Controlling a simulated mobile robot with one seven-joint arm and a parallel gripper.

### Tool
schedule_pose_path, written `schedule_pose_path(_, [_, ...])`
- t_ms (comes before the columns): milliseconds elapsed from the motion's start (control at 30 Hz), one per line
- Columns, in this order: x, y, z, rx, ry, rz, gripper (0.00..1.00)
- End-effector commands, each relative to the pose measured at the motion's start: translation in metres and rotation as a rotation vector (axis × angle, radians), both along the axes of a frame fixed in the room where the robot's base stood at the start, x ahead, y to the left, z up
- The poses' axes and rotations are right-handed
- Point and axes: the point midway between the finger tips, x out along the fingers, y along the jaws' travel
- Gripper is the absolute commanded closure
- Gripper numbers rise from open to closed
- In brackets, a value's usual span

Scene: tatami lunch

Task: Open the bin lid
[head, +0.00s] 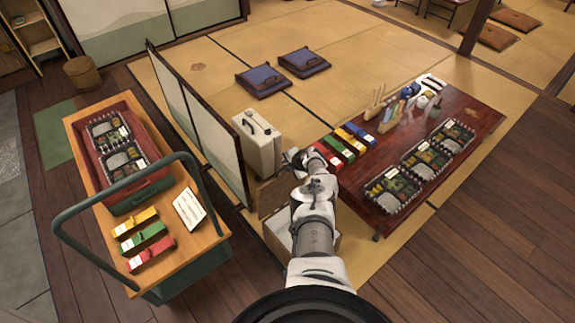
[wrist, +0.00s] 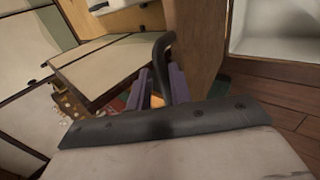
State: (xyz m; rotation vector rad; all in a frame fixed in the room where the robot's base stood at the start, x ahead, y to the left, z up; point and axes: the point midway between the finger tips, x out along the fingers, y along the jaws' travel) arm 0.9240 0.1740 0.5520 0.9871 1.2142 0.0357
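The bin (head: 278,240) is a wooden box with a pale inside, standing in front of the folding screen and partly hidden by my arm. Its white inside (wrist: 280,28) shows at the upper right in the wrist view. The bin lid (head: 270,196) is a brown panel that looks raised on edge; it also shows in the wrist view (wrist: 200,45). A dark bent handle (wrist: 168,45) stands beside the panel. My gripper (wrist: 162,85) has its purple fingers close on either side of this handle, with only a narrow gap. In the head view my gripper (head: 300,160) shows beside the lid.
A cream case (head: 258,145) stands behind the lid, by the folding screen (head: 212,130). A low table (head: 440,205) with lunch boxes is to the right. A wooden cart (head: 180,180) with a green handle is at left. Wooden floor lies clear at lower right.

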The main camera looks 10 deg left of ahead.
Motion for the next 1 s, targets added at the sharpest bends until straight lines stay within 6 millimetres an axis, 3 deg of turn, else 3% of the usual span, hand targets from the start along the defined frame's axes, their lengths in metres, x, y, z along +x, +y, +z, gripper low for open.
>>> schedule_pose_path(33, [-0.006, 0.001, -0.008, -0.005, 0.010, 0.007, 0.71])
schedule_pose_path(167, [-0.007, 0.000, -0.005, -0.005, 0.010, 0.007, 0.71])
schedule_pose_path(500, [-0.016, -0.013, 0.026, -0.001, 0.009, 0.006, 0.71])
schedule_pose_path(1000, [-0.025, -0.033, 0.052, 0.000, -0.004, 0.002, 0.71])
